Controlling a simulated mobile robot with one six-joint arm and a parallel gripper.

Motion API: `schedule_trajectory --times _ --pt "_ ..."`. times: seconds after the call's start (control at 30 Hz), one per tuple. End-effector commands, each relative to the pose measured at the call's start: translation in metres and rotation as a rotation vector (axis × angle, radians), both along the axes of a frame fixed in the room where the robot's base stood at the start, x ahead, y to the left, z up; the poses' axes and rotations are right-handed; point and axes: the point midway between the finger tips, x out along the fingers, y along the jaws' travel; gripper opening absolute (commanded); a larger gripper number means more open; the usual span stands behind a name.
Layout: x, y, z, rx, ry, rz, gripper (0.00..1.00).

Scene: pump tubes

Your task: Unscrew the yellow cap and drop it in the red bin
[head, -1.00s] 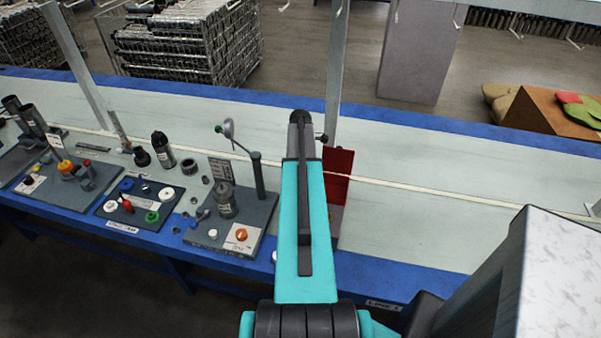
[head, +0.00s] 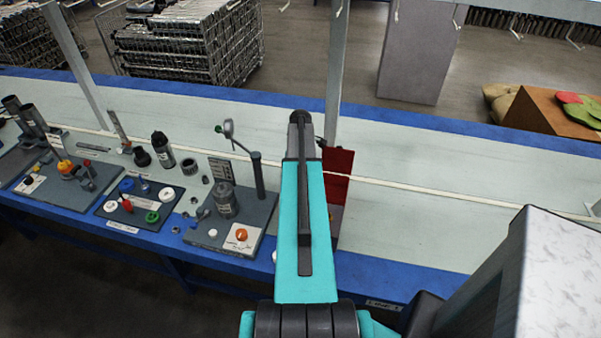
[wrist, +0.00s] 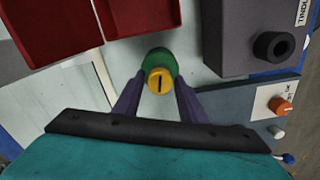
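The yellow cap (wrist: 159,81), with a dark slot across its face, shows in the middle of the wrist view. A round green part (wrist: 160,60) shows just behind it. My gripper (wrist: 160,79) has one purple finger on each side of the yellow cap. The fingers stand apart, close to its edges; I cannot tell whether they touch it. The red bin (wrist: 45,32) is at the upper left of the wrist view. It also shows in the head view (head: 338,161), just right of my arm. My arm hides the cap and the gripper in the head view.
A dark grey block (wrist: 232,40) with a round black port stands to the right in the wrist view. Below it is a panel with an orange knob (wrist: 281,105), also seen in the head view (head: 241,235). The light bench (head: 450,195) right of the bin is clear.

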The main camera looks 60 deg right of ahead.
Motion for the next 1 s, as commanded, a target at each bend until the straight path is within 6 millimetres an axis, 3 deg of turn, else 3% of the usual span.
schedule_trajectory --times 0.5,1.0 --pt "0.0 0.0 0.0 0.0 0.0 -0.28 0.37" --pt "0.0001 0.0001 0.0 0.0 0.0 -0.331 0.37"
